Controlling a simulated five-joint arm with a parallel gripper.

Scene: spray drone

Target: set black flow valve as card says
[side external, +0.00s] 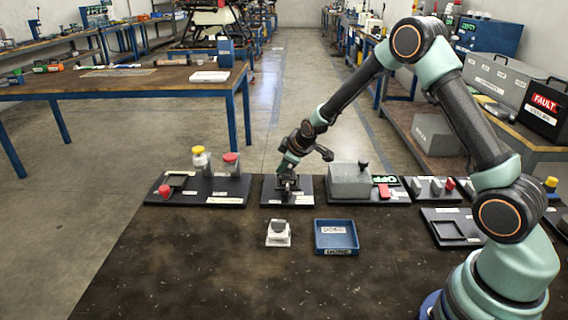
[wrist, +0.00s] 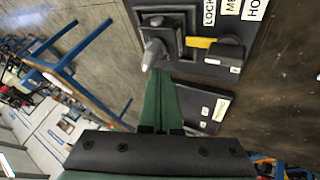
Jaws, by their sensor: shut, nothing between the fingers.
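My gripper (side external: 287,178) is low over a small black board (side external: 307,196) at the middle of the bench's row of boards. In the wrist view its green fingers (wrist: 158,85) are shut and empty. Their tips are close to a grey lever (wrist: 153,54) on a square black fixture (wrist: 160,22); I cannot tell whether they touch. Beside it is a black block (wrist: 229,52) with a yellow strip (wrist: 199,42). I cannot tell which of these is the flow valve. White labels (wrist: 230,10) are cut off by the frame edge; no card's setting is readable.
A blue tray (side external: 336,250) and a white block with a dark top (side external: 278,238) stand in front. A board with yellow-topped and red-topped parts (side external: 222,190) is left; a grey box (side external: 350,182) is right. The front bench is mostly clear.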

